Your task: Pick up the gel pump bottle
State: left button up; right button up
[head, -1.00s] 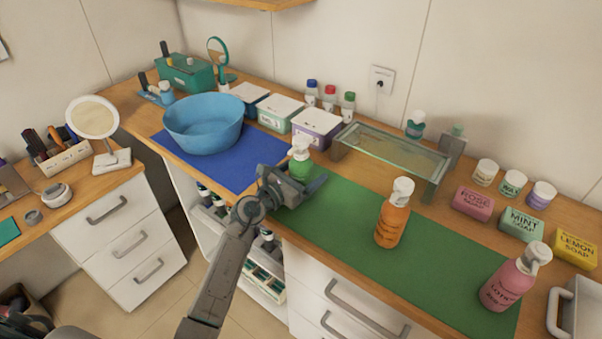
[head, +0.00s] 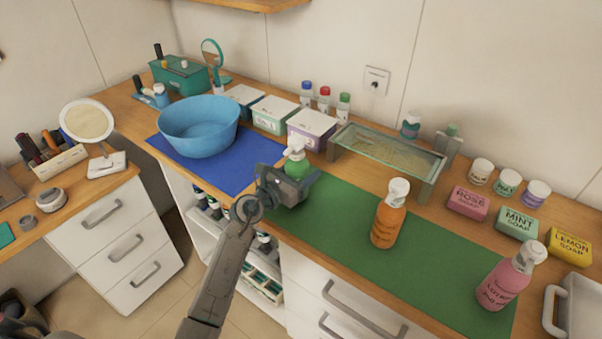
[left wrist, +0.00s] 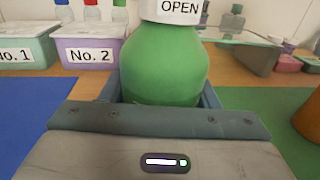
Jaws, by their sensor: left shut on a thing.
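The gel pump bottle is most likely the green bottle (head: 297,166) with a white pump top. In the head view it stands at the left end of the green mat (head: 350,226), its lower part hidden by my gripper. My left gripper (head: 294,184) is shut on the green bottle. In the left wrist view the green bottle (left wrist: 165,65) fills the space between the blue-grey fingers, and its white collar reads "OPEN". An orange pump bottle (head: 389,215) and a pink lotion bottle (head: 507,280) stand farther right. My right gripper is not in view.
A blue basin (head: 200,127) stands on a blue mat at left. Lidded boxes, among them the purple "No. 2" box (head: 311,131), and a glass shelf (head: 388,148) stand close behind the green bottle. Soaps and jars sit at right.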

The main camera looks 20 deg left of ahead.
pick_arm(q)
jog(key=shift+r, duration=0.5)
notch_tip(320, 180, up, 2)
jog(key=shift+r, duration=0.15)
jog(key=b, duration=0.2)
send_near(302, 161)
jog(key=shift+f+v, duration=0.15)
jog(key=shift+v, duration=0.95)
jog(key=shift+f+v, duration=0.1)
jog(key=shift+v, duration=0.95)
jog(key=shift+d, duration=0.1)
